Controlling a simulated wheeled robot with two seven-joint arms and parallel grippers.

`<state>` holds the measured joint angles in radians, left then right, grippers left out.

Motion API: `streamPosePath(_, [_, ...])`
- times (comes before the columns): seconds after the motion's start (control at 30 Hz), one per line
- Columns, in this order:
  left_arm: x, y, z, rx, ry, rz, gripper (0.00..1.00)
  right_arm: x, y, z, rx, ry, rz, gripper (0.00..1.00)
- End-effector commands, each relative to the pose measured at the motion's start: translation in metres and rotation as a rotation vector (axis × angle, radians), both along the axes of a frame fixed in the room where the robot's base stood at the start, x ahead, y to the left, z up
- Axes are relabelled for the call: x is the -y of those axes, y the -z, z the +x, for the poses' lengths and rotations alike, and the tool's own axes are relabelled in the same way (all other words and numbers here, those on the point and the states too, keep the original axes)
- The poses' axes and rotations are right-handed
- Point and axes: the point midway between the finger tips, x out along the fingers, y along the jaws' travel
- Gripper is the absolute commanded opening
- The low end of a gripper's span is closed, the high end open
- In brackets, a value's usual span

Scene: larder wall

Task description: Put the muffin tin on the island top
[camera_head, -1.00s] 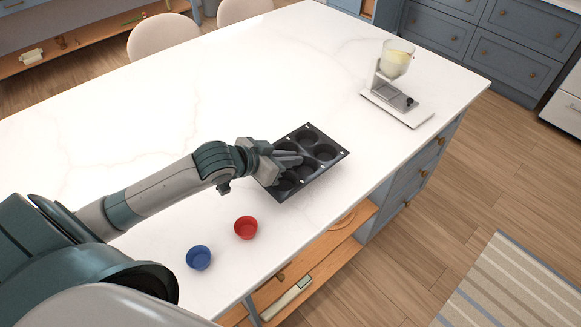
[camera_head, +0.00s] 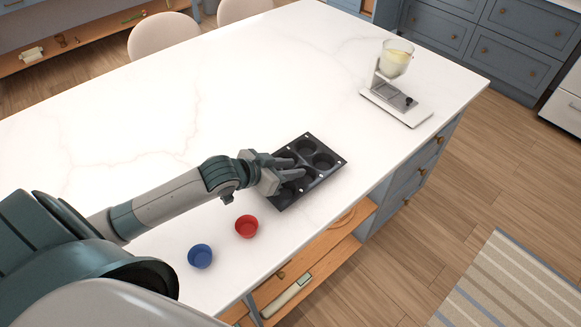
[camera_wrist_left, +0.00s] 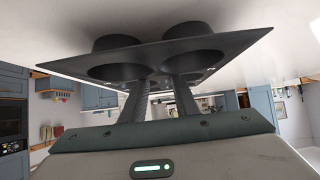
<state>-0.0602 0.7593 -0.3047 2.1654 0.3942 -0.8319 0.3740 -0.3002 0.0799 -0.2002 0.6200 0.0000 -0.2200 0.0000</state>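The muffin tin (camera_head: 329,170) is dark grey with several round cups. It is over the near right part of the white island top (camera_head: 200,100). My left gripper (camera_head: 297,168) reaches onto it from the left, its two fingers among the cups. In the left wrist view the tin (camera_wrist_left: 70,64) fills the upper middle, cups toward the white surface. The fingers (camera_wrist_left: 163,90) reach into two neighbouring cups, seemingly pinching the strip between them; their contact is hidden. I cannot tell whether the cup bottoms touch the top. My right gripper is out of view.
The island's right edge is close to the tin. The middle of the top is clear.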

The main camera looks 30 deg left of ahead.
Motion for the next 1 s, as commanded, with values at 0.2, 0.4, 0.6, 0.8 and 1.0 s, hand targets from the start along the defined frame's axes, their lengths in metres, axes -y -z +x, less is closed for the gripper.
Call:
streamPosePath(0.2, [0.0, -0.001, 0.0, 0.0, 0.0, 0.0, 0.28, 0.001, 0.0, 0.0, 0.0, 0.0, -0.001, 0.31])
streamPosePath(0.4, [-0.003, -0.006, -0.008, -0.001, -0.001, 0.001, 0.28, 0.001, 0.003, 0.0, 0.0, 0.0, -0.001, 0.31])
streamPosePath(0.6, [-0.011, -0.021, -0.029, 0.0, 0.001, 0.003, 0.28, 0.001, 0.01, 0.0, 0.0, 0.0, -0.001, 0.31])
streamPosePath(0.8, [-0.021, -0.041, -0.058, 0.0, 0.002, 0.003, 0.28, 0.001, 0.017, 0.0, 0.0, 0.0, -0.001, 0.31])
streamPosePath(1.0, [-0.028, -0.057, -0.079, -0.002, 0.001, 0.001, 0.28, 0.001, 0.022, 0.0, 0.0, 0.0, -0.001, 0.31])
